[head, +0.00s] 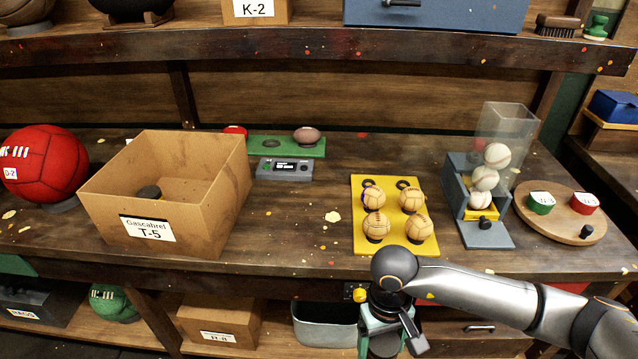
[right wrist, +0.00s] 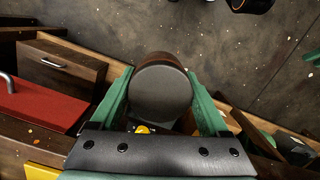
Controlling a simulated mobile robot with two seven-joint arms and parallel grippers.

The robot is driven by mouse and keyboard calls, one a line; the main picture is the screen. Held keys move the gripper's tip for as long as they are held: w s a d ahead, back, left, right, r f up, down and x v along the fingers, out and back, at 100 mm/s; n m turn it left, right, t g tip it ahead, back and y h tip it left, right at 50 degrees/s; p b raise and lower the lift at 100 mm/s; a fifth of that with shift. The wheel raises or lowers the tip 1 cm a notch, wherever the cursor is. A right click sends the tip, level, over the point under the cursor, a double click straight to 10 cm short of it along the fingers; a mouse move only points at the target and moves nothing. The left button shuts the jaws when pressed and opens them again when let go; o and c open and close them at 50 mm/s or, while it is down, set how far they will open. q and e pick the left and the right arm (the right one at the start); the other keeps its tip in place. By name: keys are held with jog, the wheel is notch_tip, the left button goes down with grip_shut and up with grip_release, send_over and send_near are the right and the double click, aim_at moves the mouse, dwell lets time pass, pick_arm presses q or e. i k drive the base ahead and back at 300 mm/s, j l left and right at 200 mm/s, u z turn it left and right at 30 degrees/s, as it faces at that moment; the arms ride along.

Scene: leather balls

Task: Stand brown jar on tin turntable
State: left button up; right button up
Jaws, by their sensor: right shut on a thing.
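The tin turntable (head: 535,226) is a round wooden disc at the right of the bench in the head view. A green tin (head: 541,203) and a red tin (head: 584,204) stand on it, with a small black knob near its front edge. My right gripper (head: 383,335) points down in front of the bench edge, left of and nearer than the turntable. In the right wrist view its green fingers are shut on the brown jar (right wrist: 163,92), seen from above with a dark round top and a brown edge. My left gripper is out of view.
A clear-walled ball dispenser (head: 484,235) with stacked baseballs stands left of the turntable. A yellow tray (head: 358,243) with several tan balls lies in front. A cardboard box (head: 200,215) and a red ball (head: 45,170) stand at left. The turntable's front left part is bare.

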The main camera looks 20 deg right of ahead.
aim_at(568, 218)
jog(key=k+l+u, duration=0.1)
jog(key=l, duration=0.3)
jog(key=k+l+u, duration=0.15)
jog(key=l, duration=0.25)
jog(key=k+l+u, duration=0.1)
jog(key=l, duration=0.25)
jog(key=k+l+u, duration=0.1)
jog(key=l, duration=0.3)
jog(key=k+l+u, duration=0.1)
jog(key=l, duration=0.25)
jog(key=k+l+u, duration=0.25)
jog(key=l, duration=0.3)
jog(key=k+l, duration=0.25)
jog(key=l, duration=0.15)
jog(key=k+l+u, duration=0.15)
jog(key=l, duration=0.3)
jog(key=k+l+u, duration=0.1)
jog(key=k+l, duration=0.2)
jog(key=l, duration=0.05)
